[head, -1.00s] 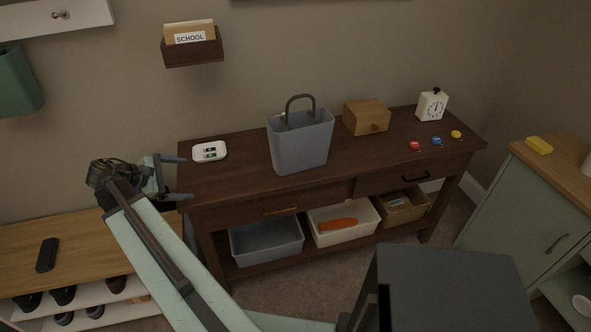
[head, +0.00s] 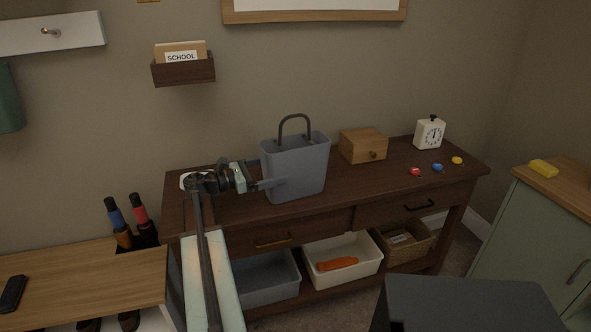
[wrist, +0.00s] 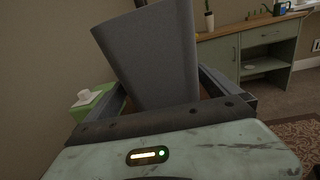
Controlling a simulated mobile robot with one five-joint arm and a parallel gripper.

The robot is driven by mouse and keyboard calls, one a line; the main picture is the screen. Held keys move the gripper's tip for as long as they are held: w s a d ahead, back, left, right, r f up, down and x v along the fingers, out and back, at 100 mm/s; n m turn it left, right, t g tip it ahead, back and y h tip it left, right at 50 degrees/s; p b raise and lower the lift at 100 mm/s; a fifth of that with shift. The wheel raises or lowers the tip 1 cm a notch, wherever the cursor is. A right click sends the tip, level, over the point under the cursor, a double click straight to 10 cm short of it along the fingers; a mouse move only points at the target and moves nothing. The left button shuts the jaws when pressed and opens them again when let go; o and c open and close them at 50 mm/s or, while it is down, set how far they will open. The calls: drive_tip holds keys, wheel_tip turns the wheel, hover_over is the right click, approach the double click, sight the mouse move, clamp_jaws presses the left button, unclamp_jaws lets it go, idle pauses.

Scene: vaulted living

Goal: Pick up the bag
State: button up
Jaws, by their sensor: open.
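The grey bag (head: 297,165) with a dark looped handle stands upright on the dark wooden console table (head: 345,190). My gripper (head: 272,184) is open at the bag's left side, low on its body, with one finger seen in front of it. In the wrist view the bag (wrist: 150,55) fills the space between the two spread fingers of my gripper (wrist: 165,82). Its top and handle are mostly cut off there. I cannot tell whether either finger touches it.
A small wooden box (head: 363,145), a white clock (head: 429,132) and small red, blue and yellow pieces sit to the right on the table. A wall-mounted holder (head: 183,70) hangs above left.

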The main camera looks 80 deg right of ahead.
sight(285, 140)
drive_tip(key=x, duration=0.4)
drive_tip(key=shift+s+a+f, duration=0.1)
drive_tip(key=shift+s+f, duration=0.05)
drive_tip(key=shift+s, duration=0.15)
drive_tip(key=c, duration=1.5)
wheel_tip(285, 140, up, 10)
drive_tip(key=p, duration=1)
drive_tip(key=shift+c, duration=0.2)
